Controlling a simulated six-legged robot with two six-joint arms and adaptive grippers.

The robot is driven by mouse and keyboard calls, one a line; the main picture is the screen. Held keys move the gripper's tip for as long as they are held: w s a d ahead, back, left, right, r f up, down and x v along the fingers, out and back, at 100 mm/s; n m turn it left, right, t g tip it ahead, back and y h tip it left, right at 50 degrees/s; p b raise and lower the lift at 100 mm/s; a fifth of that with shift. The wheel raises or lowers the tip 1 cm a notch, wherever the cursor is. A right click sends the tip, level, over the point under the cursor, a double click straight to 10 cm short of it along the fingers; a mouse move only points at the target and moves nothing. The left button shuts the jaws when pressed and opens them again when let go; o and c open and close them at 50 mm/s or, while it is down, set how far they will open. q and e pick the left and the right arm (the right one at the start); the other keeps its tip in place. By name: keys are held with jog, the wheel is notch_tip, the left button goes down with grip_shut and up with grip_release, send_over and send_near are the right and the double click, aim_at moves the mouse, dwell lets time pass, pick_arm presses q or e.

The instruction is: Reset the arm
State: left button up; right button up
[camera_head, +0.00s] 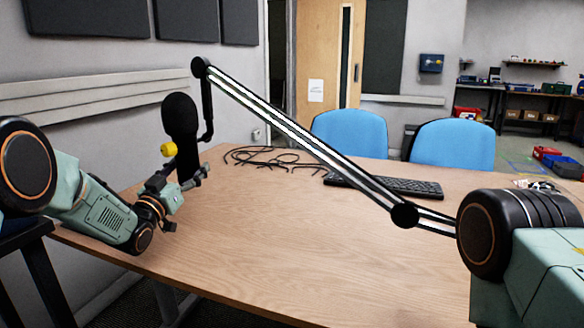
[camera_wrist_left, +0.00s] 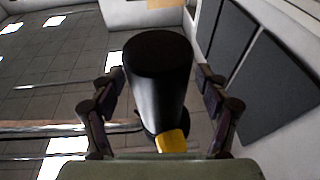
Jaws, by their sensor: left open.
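A black microphone (camera_head: 180,125) hangs upright over the table's left end. It hangs from the left end of a jointed boom arm (camera_head: 300,140), which slopes down right to a black joint (camera_head: 404,214). Past that joint my right arm hides the boom. A yellow knob (camera_head: 168,149) shows beside the microphone. My left gripper (camera_head: 195,174) is open beside the microphone's lower part. In the left wrist view the microphone (camera_wrist_left: 160,85) stands between the spread fingers of my left gripper (camera_wrist_left: 162,78); contact cannot be told. My right gripper is out of view.
Black cables (camera_head: 262,156) and a keyboard (camera_head: 385,187) lie toward the back of the wooden table (camera_head: 290,240). Two blue chairs (camera_head: 350,132) stand behind it. The table's front and middle are clear. A grey wall is close on the left.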

pick_arm(q)
jog(key=shift+w, duration=0.15)
dwell(0.3)
jog(key=v, duration=1.2)
jog(key=x, duration=1.2)
jog(key=shift+w+d+r, duration=0.1)
jog(key=shift+s+d+r+n+y+p, duration=0.1)
jog(key=shift+s+d+n+y+p, duration=0.15)
jog(key=shift+n+p, duration=0.25)
jog(key=shift+s+d+r+n+y+p, duration=0.15)
jog(key=shift+d+n+p, duration=0.1)
jog(key=shift+n, duration=0.45)
jog(key=shift+f, duration=0.1)
jog(key=shift+f+n, duration=0.15)
jog(key=shift+n, duration=0.15)
jog(key=shift+g, duration=0.3)
